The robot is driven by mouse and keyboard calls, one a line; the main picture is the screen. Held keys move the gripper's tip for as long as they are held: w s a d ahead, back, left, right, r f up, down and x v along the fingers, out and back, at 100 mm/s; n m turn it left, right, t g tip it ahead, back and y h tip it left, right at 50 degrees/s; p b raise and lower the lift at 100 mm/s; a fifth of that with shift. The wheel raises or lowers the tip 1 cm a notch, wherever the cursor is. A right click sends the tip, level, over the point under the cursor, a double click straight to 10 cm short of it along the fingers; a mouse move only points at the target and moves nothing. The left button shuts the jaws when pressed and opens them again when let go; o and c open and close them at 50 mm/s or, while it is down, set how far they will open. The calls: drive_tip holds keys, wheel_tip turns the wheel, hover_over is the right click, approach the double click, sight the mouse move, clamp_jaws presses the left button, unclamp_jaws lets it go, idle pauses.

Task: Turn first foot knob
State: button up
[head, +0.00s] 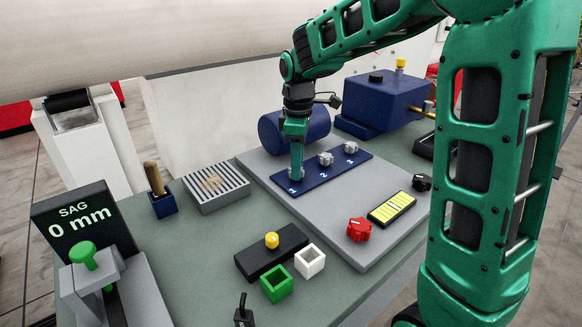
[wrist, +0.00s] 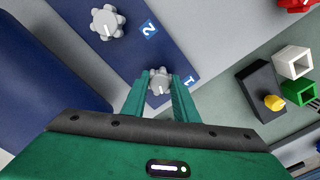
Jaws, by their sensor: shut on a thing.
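The foot knobs are pale grey, lobed knobs in a row on a dark blue strip (head: 312,180) with white numerals 1, 2 and 3. My gripper (wrist: 161,88) is shut on knob 1 (wrist: 159,79), with one green finger on each side of it. In the head view my gripper (head: 296,172) points down over knob 1 and mostly hides it. Knob 2 (wrist: 107,22) stands free, with a white pointer line on top; it also shows in the head view (head: 325,159). Knob 3 (head: 350,147) is farther along the strip, free.
A red knob (head: 359,229) and a yellow level-like bar (head: 391,208) lie on the grey plate (head: 330,218). A blue cylinder (head: 273,130) lies behind the strip. A black block with a yellow knob (head: 271,240) and small green and white boxes stand in front. A display (head: 82,222) reads SAG 0 mm.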

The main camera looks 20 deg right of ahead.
drive_tip(key=shift+s+a+f+n, duration=0.1)
drive_tip(key=shift+s+a+n, duration=0.15)
drive_tip(key=shift+n, duration=0.45)
drive_tip(key=o, duration=1.1)
drive_tip(key=shift+c, duration=0.2)
drive_tip(key=shift+w, duration=0.1)
drive_tip(key=shift+d, duration=0.1)
drive_tip(key=shift+w+r, duration=0.15)
drive_tip(key=shift+r, duration=0.4)
wheel_tip(320, 180, up, 10)
drive_tip(key=shift+f, duration=0.1)
